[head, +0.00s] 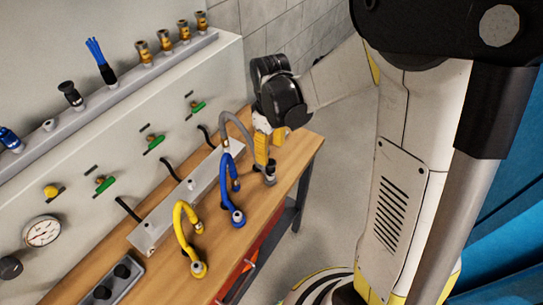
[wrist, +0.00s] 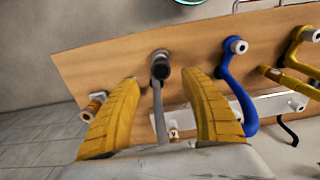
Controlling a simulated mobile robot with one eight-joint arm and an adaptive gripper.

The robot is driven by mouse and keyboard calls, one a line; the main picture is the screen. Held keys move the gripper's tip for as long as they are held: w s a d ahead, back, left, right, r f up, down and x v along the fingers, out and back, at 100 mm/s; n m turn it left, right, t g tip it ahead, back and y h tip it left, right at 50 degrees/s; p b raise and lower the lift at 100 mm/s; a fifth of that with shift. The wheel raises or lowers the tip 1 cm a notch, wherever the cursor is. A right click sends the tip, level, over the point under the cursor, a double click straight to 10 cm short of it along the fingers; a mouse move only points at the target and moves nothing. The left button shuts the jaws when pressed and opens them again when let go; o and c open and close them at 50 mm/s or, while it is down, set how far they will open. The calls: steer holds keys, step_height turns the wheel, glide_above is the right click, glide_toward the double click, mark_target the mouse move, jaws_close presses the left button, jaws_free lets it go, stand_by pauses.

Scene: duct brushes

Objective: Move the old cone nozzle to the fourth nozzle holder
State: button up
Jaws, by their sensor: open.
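My gripper (wrist: 168,95) is open, its two yellow fingers spread. In the head view my gripper (head: 268,150) is above the far right end of the bench. A dark grey hose end (wrist: 161,72) shows between and beyond the fingers, apart from them; it also shows in the head view (head: 270,175). A brass fitting (wrist: 93,105) is left of the left finger. I cannot tell which piece is the old cone nozzle. The nozzle rack (head: 120,90) on the wall ledge has a bare-looking holder (head: 48,125); which is the fourth is unclear.
A blue hose (head: 229,180) and a yellow hose (head: 185,230) stand along the wooden bench (head: 150,255). A metal manifold (head: 165,215) runs behind them. The rack bears a black nozzle (head: 70,95), a blue brush (head: 100,62) and several brass nozzles (head: 165,41). Green valves line the panel.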

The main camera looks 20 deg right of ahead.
mark_target(270, 169)
steer(key=shift+s, duration=0.2)
steer(key=shift+f, duration=0.15)
step_height(270, 169, down, 9)
steer(key=b, duration=0.7)
steer(key=shift+w, duration=0.1)
stand_by(1.0)
jaws_close()
steer(key=shift+r, duration=0.35)
